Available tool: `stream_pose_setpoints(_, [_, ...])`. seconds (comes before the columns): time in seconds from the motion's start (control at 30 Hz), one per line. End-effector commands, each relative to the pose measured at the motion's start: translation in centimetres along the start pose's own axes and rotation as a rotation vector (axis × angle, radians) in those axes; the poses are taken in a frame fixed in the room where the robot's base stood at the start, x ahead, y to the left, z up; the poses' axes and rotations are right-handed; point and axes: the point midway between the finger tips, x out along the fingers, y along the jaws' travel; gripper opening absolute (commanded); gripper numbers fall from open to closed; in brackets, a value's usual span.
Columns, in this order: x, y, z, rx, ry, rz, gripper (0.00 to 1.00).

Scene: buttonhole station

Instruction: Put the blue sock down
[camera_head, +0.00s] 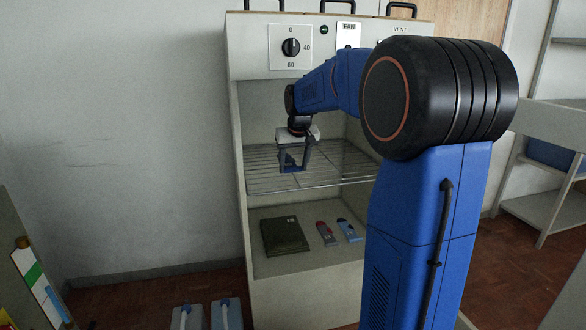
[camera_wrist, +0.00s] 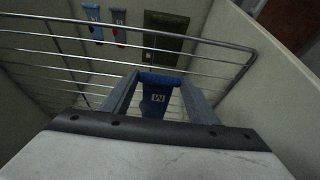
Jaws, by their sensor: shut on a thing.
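My gripper (camera_head: 292,164) reaches into the open cabinet, over the wire rack (camera_head: 330,172). It is shut on the blue sock (camera_wrist: 160,97), which carries a pale mark. In the wrist view the sock sits between the two grey fingers (camera_wrist: 158,92), with the rack's wires around and behind it. In the head view the sock (camera_head: 290,159) is small, dark and partly hidden by the fingers. I cannot tell whether it touches the rack.
On the cabinet floor below lie a dark green folded item (camera_head: 284,236), a red item (camera_head: 326,233) and another blue item (camera_head: 349,230). The cabinet's side walls (camera_head: 239,140) are close. A knob (camera_head: 291,47) is above. The rack's visible wires are otherwise bare.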

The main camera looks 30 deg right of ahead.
Motion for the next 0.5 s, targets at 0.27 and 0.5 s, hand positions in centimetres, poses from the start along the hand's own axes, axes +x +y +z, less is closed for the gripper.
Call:
stream_pose_setpoints(0.27, [1.7, 0.0, -0.2, 0.000, 0.000, 0.000, 0.29])
stream_pose_setpoints(0.5, [1.8, 0.0, -0.1, 0.000, 0.000, 0.000, 0.29])
